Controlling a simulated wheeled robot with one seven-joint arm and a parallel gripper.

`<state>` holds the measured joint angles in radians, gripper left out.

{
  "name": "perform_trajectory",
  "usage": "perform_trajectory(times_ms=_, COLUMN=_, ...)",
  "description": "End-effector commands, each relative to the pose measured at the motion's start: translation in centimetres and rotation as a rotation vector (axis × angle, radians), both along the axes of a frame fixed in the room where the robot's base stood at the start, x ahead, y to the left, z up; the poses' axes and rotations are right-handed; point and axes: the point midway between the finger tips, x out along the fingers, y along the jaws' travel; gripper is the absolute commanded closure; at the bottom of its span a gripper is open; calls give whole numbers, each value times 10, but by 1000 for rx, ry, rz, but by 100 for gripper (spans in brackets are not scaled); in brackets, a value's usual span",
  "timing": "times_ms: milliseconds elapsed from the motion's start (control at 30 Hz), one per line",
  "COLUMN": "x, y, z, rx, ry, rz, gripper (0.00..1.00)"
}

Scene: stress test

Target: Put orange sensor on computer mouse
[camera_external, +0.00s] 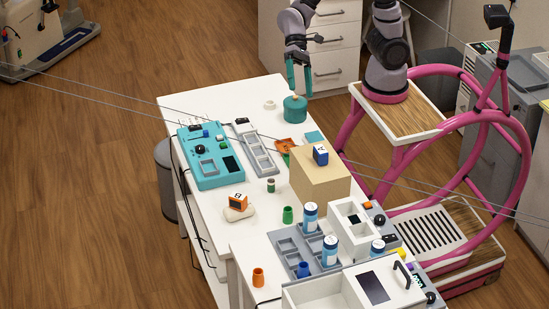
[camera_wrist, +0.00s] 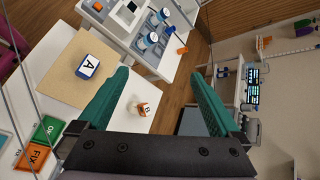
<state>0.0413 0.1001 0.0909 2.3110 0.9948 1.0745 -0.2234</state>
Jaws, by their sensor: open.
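The orange sensor (camera_external: 237,201) is a small orange block with a dark face. It sits on top of the white computer mouse (camera_external: 239,214) on the white table, left of the tan box. The wrist view shows the orange sensor (camera_wrist: 143,107) small and far below, with a letter on its top; the mouse under it is hard to make out there. My gripper (camera_external: 299,89) has teal fingers, open and empty, above the table's back end, well away from the sensor. In the wrist view my gripper (camera_wrist: 160,74) shows its fingers spread wide with nothing between them.
A teal round container (camera_external: 295,110) stands just below my gripper. A tan box (camera_external: 318,185) bears a blue lettered block (camera_external: 320,155). A teal panel (camera_external: 212,172) lies at the left; blue-and-white bottles stand nearer the front. Thin cables cross the external view.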

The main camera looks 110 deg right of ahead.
Motion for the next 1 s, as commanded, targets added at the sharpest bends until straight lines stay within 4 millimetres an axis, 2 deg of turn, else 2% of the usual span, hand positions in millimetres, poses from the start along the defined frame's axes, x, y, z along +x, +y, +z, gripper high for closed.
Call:
perform_trajectory(times_ms=33, x=-18, y=-8, z=16, rx=-67, ry=-62, rz=41, gripper=1)
perform_trajectory(times_ms=200, x=-72, y=-45, z=48, rx=-310, ry=-239, rz=155, gripper=1)
perform_trajectory(times_ms=400, x=-124, y=-98, z=77, rx=-609, ry=-447, rz=226, gripper=1)
perform_trajectory(times_ms=500, x=-144, y=-121, z=88, rx=-736, ry=-531, rz=237, gripper=1)
perform_trajectory(times_ms=700, x=-164, y=-150, z=101, rx=-888, ry=-624, rz=241, gripper=1)
perform_trajectory(times_ms=1000, x=-167, y=-155, z=103, rx=-912, ry=-638, rz=241, gripper=1)
